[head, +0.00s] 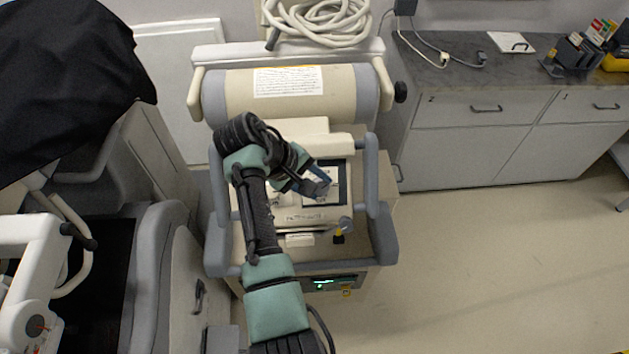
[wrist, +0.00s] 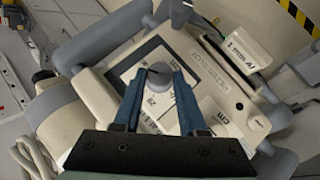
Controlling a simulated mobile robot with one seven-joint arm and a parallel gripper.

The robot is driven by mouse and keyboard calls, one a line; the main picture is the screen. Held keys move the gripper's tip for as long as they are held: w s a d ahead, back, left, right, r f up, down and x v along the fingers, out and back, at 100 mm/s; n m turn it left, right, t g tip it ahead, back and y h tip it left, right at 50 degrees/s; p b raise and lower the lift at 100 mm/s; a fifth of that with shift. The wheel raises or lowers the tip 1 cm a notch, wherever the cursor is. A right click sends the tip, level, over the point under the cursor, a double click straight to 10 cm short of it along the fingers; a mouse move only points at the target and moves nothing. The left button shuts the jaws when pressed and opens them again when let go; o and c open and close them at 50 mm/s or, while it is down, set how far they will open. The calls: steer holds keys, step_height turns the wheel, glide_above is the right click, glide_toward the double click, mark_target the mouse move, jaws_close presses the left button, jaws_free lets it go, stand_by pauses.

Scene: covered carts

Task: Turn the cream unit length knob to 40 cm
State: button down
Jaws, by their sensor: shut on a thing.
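The cream unit (head: 300,218) stands in the middle of the head view, and its dark-framed dial panel (wrist: 120,72) shows tilted in the wrist view. A round grey length knob (wrist: 158,84) sits on this panel with "cm" markings and a number beside it. My gripper (wrist: 158,74) has its two blue fingers on either side of the knob and is shut on it. In the head view my gripper (head: 318,184) is over the panel and hides the knob. The knob's exact setting is too small to read.
Grey rails (head: 371,180) flank the panel. A coiled cream cable (head: 320,20) lies behind. A black-covered cart (head: 60,80) is at left; open floor (head: 480,260) is at right.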

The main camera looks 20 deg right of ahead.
steer(key=m+y, duration=0.2)
steer(key=m+y+p, duration=0.1)
steer(key=m+y, duration=0.1)
steer(key=shift+d+r, duration=0.1)
steer(key=shift+d, duration=0.3)
stand_by(0.4)
steer(key=shift+c, duration=2.3)
jaws_free()
steer(key=shift+r, duration=0.1)
steer(key=w+p+v, duration=0.1)
steer(key=v, duration=1.1)
steer(key=shift+s+r+p, duration=0.3)
steer(key=shift+r+p, duration=0.1)
steer(key=shift+r, duration=0.05)
